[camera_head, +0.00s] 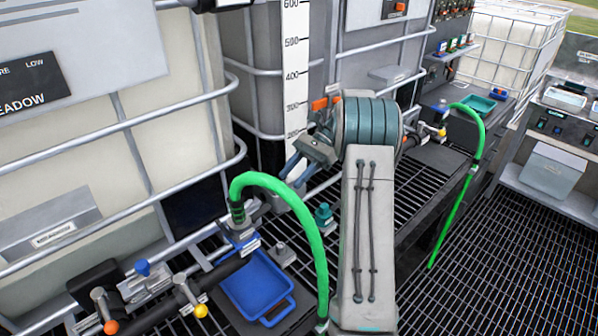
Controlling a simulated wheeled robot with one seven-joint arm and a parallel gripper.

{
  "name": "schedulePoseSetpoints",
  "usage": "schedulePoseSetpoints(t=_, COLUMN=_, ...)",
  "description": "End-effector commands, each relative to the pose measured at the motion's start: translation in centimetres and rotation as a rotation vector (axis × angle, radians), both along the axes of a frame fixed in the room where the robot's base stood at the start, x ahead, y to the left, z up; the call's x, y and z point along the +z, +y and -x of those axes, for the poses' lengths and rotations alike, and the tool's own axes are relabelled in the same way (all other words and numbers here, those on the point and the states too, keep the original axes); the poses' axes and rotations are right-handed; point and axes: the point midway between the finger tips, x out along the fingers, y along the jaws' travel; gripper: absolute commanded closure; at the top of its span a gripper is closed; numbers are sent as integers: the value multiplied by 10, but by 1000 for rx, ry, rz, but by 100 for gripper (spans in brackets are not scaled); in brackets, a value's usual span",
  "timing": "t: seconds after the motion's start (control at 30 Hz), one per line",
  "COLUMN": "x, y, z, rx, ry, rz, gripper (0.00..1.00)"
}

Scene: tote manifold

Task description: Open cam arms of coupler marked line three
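A coupler (238,215) joins the near end of a green hose (291,198) to the pipework at lower centre-left. Another coupler (441,131) with a green hose (477,125) is at the right, farther back. I cannot read a line number on either, nor tell how their cam arms stand. My gripper (293,170) is left of my arm's teal joint, above and to the right of the near coupler and apart from it. Its two bluish fingers point down and left with a gap between them, and nothing shows in it.
A blue tray (293,301) lies below the near coupler. A teal fitting (323,214) stands beside the hose. Caged totes (120,125) line the back. Grating floor at right is mostly clear.

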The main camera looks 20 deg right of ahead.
Motion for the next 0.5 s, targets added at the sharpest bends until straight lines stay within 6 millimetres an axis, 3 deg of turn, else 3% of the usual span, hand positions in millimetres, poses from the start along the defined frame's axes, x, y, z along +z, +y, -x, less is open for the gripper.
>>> schedulePoseSetpoints(t=0.2, x=8, y=-13, z=-4, rx=0, ry=0, rz=1, gripper=60)
schedulePoseSetpoints(t=0.5, x=9, y=-14, z=-5, rx=1, ry=0, rz=0, gripper=60)
